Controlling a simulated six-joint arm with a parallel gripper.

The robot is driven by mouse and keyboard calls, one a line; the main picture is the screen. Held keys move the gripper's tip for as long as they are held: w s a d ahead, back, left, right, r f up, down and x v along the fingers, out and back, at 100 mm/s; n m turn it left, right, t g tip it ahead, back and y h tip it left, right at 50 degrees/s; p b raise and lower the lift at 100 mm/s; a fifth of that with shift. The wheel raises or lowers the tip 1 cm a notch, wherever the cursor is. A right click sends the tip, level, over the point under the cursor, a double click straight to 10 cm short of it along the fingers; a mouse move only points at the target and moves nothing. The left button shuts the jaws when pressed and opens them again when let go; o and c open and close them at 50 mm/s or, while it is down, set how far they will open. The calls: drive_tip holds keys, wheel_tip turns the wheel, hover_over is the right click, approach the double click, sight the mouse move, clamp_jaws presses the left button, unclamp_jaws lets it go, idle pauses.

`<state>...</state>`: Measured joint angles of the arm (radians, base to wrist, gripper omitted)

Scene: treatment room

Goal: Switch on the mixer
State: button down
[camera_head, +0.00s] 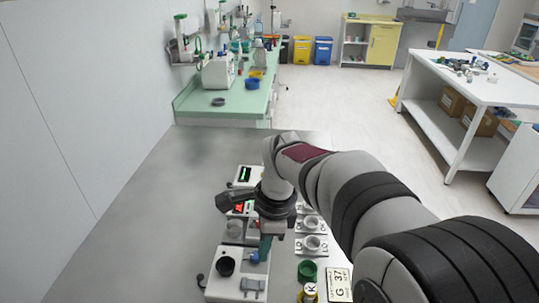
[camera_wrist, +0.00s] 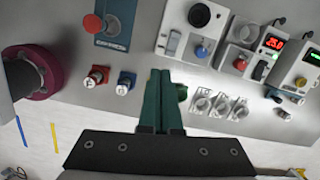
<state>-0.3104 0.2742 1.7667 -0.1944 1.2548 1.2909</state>
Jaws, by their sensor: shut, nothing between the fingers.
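The mixer, which I take to be the pale box with a black round cup (camera_head: 225,266), stands at the near end of the grey bench in the head view. It also shows at the top of the wrist view (camera_wrist: 187,28). It has a grey rocker switch (camera_wrist: 173,43) and a blue knob (camera_wrist: 201,52); which way the rocker is set is too small to tell. My gripper (camera_wrist: 160,76) has green fingers, shut and empty, pointing toward the mixer's switch side. In the head view the fingers (camera_head: 265,246) hang close by the blue knob; contact cannot be told.
A device with a red display (camera_wrist: 273,43) and red knob stands beside the mixer, then one with a green display (camera_head: 244,174). Clear cups (camera_wrist: 218,104), a green cup (camera_head: 307,270), a bottle marked K (camera_head: 309,293) and a plate (camera_head: 339,284) lie near. The bench's left is clear.

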sight(244, 282)
drive_tip(key=w+a+f+m, duration=0.2)
drive_tip(key=w+a, duration=0.1)
drive_tip(key=shift+a, duration=0.2)
drive_tip(key=shift+f, duration=0.1)
drive_tip(key=f, duration=0.4)
drive_tip(key=a+f, duration=0.1)
drive_tip(key=f, duration=0.8)
drive_tip(key=shift+a, duration=0.35)
drive_tip(key=shift+f, duration=0.4)
